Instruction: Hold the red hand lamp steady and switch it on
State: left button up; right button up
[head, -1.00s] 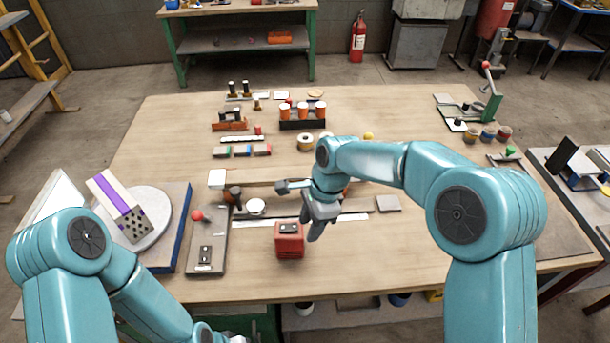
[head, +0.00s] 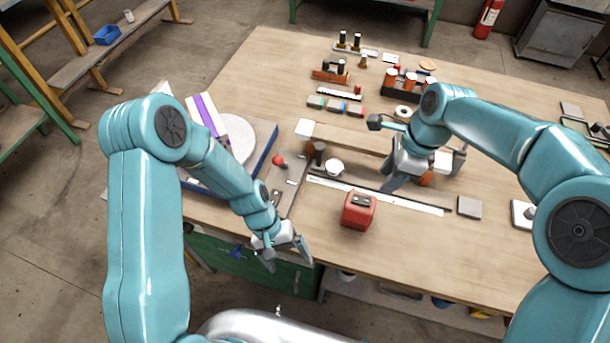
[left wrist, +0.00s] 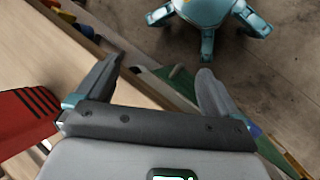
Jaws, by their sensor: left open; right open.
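The red hand lamp (head: 358,214) stands on the workbench near its front edge, with a dark fitting on its top. In the left wrist view a red, black-striped body (left wrist: 22,120), apparently the lamp, shows at the left edge, outside the fingers. My left gripper (head: 288,259) is open and empty at the bench's front edge, left of the lamp and apart from it. My right gripper (head: 424,174) is open over the bench, behind and to the right of the lamp, not touching it. Whether the lamp is lit cannot be told.
A grey plate with a red-knobbed lever (head: 279,160) lies left of the lamp. A long pale strip (head: 390,201) runs behind it, with a grey square block (head: 469,207) to the right. A white cup (head: 334,167) stands behind. Bare bench top (head: 420,240) lies right of the lamp.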

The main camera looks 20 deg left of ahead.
aim_at(359, 208)
pick_arm(q)
jog(key=w+r+n+h, duration=0.1)
jog(key=w+r+n, duration=0.1)
jog(key=w+n, duration=0.1)
jog(key=w+r+n+h, duration=0.1)
jog(key=w+n+h, duration=0.1)
jog(key=w, duration=0.3)
jog(key=w+r+n+h, duration=0.2)
jog(key=w+n, duration=0.2)
jog(key=shift+r+n+t, duration=0.3)
jog(key=shift+r+t, duration=0.05)
jog(key=shift+t, duration=0.05)
jog(key=w+r+n+t+h, duration=0.2)
jog(key=w+r+n+h, duration=0.1)
jog(key=w+r+n, duration=0.15)
jog(key=shift+m, duration=0.25)
jog(key=x, duration=1.4)
jog(key=shift+r, duration=0.15)
jog(key=shift+d, duration=0.3)
jog(key=shift+w+d+f, duration=0.1)
jog(key=shift+d+f, duration=0.05)
jog(key=shift+f, duration=0.15)
pick_arm(e)
jog(key=shift+w+f, duration=0.15)
jog(key=shift+w, duration=0.15)
